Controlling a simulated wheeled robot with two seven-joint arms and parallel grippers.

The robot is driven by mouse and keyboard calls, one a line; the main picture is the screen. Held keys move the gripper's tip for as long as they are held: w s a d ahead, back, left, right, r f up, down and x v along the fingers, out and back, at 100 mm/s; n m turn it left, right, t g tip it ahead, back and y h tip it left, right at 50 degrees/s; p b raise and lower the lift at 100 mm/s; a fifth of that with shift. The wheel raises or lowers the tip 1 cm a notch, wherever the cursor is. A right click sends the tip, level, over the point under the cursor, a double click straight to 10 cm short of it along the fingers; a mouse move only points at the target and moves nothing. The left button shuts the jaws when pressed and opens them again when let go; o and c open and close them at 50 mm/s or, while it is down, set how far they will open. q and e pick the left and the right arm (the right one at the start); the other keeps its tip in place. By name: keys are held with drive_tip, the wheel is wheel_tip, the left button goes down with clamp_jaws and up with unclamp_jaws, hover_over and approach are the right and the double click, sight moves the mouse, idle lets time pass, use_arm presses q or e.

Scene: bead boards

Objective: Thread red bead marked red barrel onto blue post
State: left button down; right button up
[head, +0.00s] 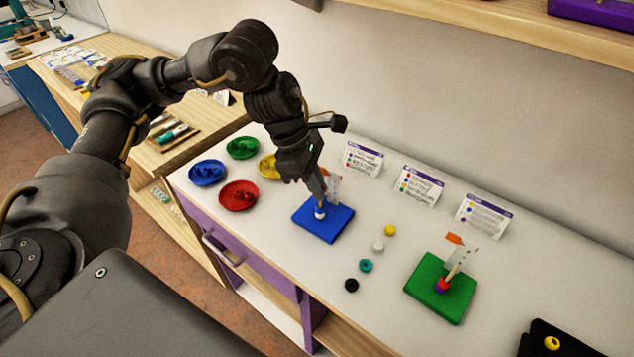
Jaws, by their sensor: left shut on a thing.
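The blue board (338,229) lies flat on the white tabletop, with a white and orange flag (334,187) above it. My left gripper (321,201) is shut just over this board, at its post, pointing down. Its fingers hide most of the post and whatever they hold, so I cannot make out a red barrel bead there. A small whitish and blue piece (320,214) shows right below the fingertips, low at the post. The red dish (238,196) to the left holds small red pieces. My right gripper is not in view.
Blue (207,173), green (243,147) and yellow (268,166) dishes stand left of the board. Loose beads, including a black one (351,285), lie right of it. A green board (440,288) carries a post with beads. Cards (419,185) stand behind.

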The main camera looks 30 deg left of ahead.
use_arm(q)
drive_tip(key=shift+f, duration=0.1)
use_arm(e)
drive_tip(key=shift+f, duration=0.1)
use_arm(q)
drive_tip(key=c, duration=1.4)
unclamp_jaws()
